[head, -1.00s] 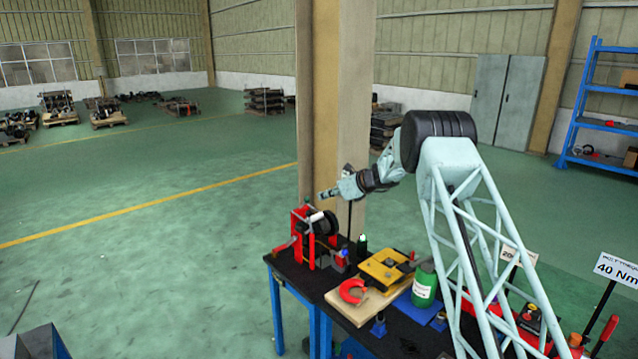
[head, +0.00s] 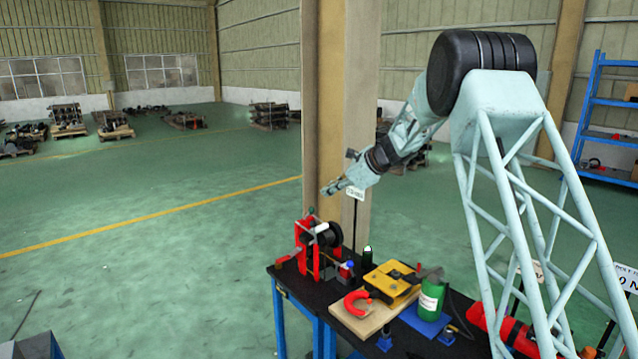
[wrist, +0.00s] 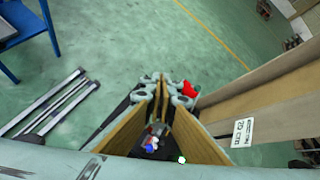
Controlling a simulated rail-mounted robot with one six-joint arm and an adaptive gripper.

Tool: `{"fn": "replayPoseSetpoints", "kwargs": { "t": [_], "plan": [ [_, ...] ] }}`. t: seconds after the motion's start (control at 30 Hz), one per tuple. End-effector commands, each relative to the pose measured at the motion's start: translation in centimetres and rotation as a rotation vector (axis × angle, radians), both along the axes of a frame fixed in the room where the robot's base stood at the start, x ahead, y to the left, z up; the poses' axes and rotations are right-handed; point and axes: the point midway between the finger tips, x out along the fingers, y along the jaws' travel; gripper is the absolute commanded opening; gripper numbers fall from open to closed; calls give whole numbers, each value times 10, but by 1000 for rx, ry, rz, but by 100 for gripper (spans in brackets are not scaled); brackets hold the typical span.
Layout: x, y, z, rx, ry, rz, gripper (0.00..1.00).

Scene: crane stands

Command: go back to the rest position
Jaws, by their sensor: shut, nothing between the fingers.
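My gripper (head: 333,187) is shut and empty. In the head view it hangs in the air above the red stand with the black spool (head: 320,242), clear of it, in front of the tan column. In the wrist view my gripper's fingers (wrist: 160,80) come together, with part of a red thing (wrist: 189,89) showing beside them. The rest position itself is not marked in any view.
The black-topped bench (head: 405,346) holds a yellow block (head: 388,282), a red horseshoe shape (head: 356,303) and a green canister (head: 431,299). A tan column (head: 343,100) stands close behind my gripper. A blue shelf (head: 590,110) is far right. Green floor at left is open.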

Motion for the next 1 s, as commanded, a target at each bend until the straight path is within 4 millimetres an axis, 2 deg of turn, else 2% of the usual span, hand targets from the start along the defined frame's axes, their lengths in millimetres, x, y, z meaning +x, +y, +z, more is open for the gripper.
{"fn": "replayPoseSetpoints", "kwargs": {
  "t": [0.43, 1.0],
  "plan": [
    [-80, -4, 46, -154, -80, 151, 0],
    [-191, -15, 86, -348, -173, 349, 0]
  ]
}}
